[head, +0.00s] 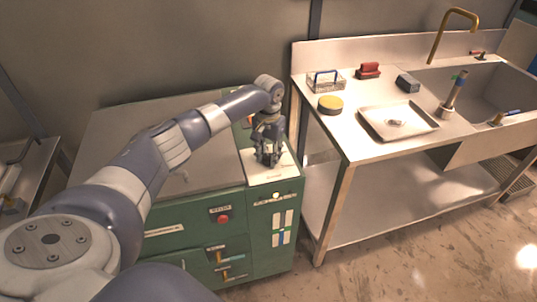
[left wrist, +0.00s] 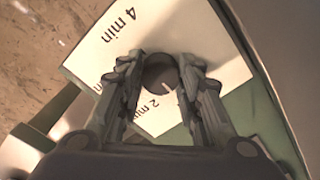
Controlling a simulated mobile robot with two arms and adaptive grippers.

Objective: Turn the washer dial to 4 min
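The washer dial (left wrist: 160,72) is a small dark round knob with a short white mark pointing toward the bottom of the left wrist view, a little right. It sits on a white label plate (left wrist: 207,28) with "4 min" at the upper left and "2 min" below the dial. My left gripper (left wrist: 161,64) has a finger on each side of the dial, with no clear gap; whether they press on it cannot be told. In the head view my left gripper (head: 269,160) points down onto the white top panel (head: 283,172), hiding the dial. My right gripper is not in view.
The green washer cabinet (head: 185,234) has a red button (head: 223,219) in front. A steel sink table (head: 347,141) stands to the right, with a tray (head: 375,128), a yellow-topped round tin (head: 330,105), a blue-handled basket (head: 326,83) and a red-handled brush (head: 368,70).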

